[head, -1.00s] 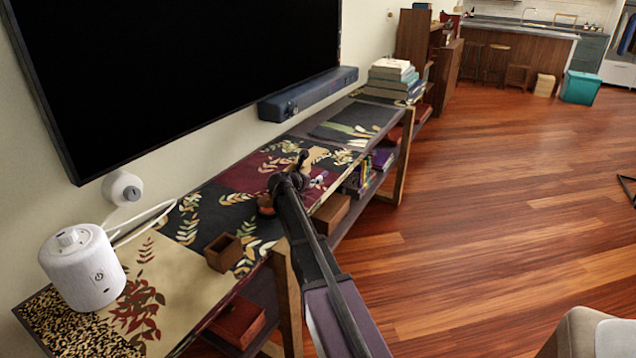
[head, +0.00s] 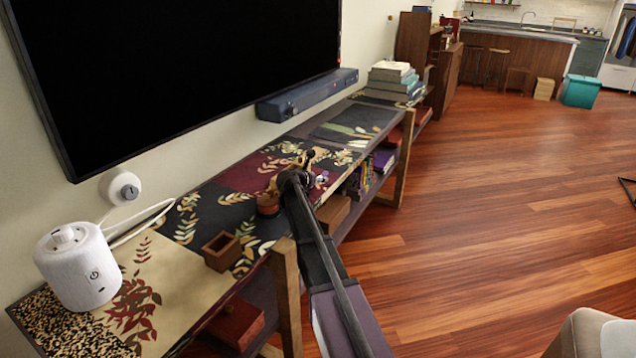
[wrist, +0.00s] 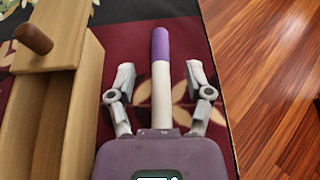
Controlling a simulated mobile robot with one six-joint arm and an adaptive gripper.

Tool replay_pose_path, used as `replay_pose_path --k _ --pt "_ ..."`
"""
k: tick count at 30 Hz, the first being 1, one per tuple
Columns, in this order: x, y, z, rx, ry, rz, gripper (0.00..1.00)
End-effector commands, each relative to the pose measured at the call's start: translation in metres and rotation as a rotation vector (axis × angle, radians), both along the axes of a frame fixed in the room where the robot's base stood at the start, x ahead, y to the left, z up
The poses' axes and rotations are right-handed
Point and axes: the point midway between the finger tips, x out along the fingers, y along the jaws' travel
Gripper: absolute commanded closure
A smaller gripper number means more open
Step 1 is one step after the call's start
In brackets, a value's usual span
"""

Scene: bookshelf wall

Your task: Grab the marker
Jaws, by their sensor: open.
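The marker (wrist: 160,80) shows in the wrist view, a white barrel with a purple cap pointing away from me. It lies on the dark red part of the patterned shelf top (wrist: 135,50). My gripper (wrist: 160,78) is open, with one finger on each side of the marker and a gap on both sides. The marker's near end meets the gripper's body in the picture, so I cannot tell whether they touch. In the head view my gripper (head: 308,162) is over the shelf top, and I cannot make out the marker there.
A wooden box (wrist: 85,110) with a dark knob stands close left of my gripper. The shelf's edge and the wooden floor (wrist: 275,90) are to the right. A small wooden cup (head: 221,252) and a white round device (head: 78,268) stand nearer on the shelf. A television (head: 170,70) hangs above.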

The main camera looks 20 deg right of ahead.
Motion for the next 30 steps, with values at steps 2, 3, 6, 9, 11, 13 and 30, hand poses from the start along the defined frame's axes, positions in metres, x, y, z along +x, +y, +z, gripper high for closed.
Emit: replay_pose_path --k 2,3,6,9,11,13,30 --pt "-0.0002 0.0001 0.0003 0.000 0.000 0.000 0.34" --pt "-0.0002 0.0002 0.0003 0.000 0.000 0.000 0.34" --pt "-0.0002 0.0003 0.0004 0.000 0.000 0.000 0.34" --pt "-0.0003 0.0005 0.0004 0.000 0.000 0.000 0.34" --pt "-0.0003 0.0006 0.0004 0.000 0.000 0.000 0.34" --pt "-0.0003 0.0006 0.0004 0.000 0.000 0.000 0.34" --pt "-0.0001 0.0010 0.0004 0.000 0.000 0.001 1.00"
